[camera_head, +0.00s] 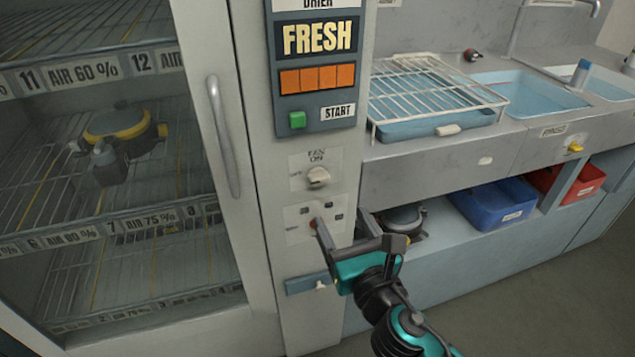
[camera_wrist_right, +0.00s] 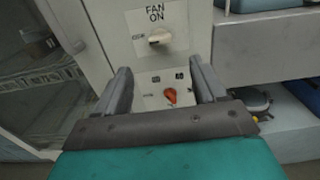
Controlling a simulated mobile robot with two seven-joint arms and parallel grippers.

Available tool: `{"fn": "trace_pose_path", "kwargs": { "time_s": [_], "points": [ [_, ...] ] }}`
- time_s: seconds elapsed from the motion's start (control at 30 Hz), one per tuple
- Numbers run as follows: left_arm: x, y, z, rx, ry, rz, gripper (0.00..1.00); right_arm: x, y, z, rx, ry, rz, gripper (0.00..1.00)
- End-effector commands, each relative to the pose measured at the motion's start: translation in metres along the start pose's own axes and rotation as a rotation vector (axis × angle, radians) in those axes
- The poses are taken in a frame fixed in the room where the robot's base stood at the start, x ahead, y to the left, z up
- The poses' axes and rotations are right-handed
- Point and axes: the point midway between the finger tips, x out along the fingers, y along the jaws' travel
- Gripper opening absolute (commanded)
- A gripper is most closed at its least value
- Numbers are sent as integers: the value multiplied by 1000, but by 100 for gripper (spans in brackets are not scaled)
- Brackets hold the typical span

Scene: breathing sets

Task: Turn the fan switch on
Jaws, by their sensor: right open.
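The fan switch (camera_head: 318,177) is a whitish round knob on a plate marked FAN ON, on the grey column beside the glass door. It also shows in the right wrist view (camera_wrist_right: 158,37), above and beyond my fingers. My right gripper (camera_head: 342,226) is open and empty, below the fan switch and in front of the lower plate. In the right wrist view a red knob (camera_wrist_right: 171,96) on that lower plate shows between the two fingers. The fan switch is apart from the fingers. My left gripper is not in view.
The dryer panel (camera_head: 317,65) with a green button is above the switch. The glass-door cabinet (camera_head: 215,140) with its long handle stands at left. A counter with a white wire rack (camera_head: 425,92) and sinks is at right, with a blue bin (camera_head: 493,203) and red bin (camera_head: 568,181) below.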

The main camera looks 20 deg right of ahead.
Motion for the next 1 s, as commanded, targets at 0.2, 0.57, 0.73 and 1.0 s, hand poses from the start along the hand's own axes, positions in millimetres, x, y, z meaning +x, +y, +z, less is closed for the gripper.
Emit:
{"fn": "trace_pose_path", "kwargs": {
  "time_s": [0.2, 0.57, 0.73, 1.0],
  "points": [
    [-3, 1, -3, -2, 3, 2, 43, 38, 0, 2, 3, -3, -1, 70],
    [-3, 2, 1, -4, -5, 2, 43, 100, 0, 0, 5, 0, -1, 70],
    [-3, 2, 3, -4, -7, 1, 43, 114, 0, 0, 7, 0, -1, 70],
    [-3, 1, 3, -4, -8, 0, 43, 118, 0, 0, 7, 1, 0, 70]
  ]
}}
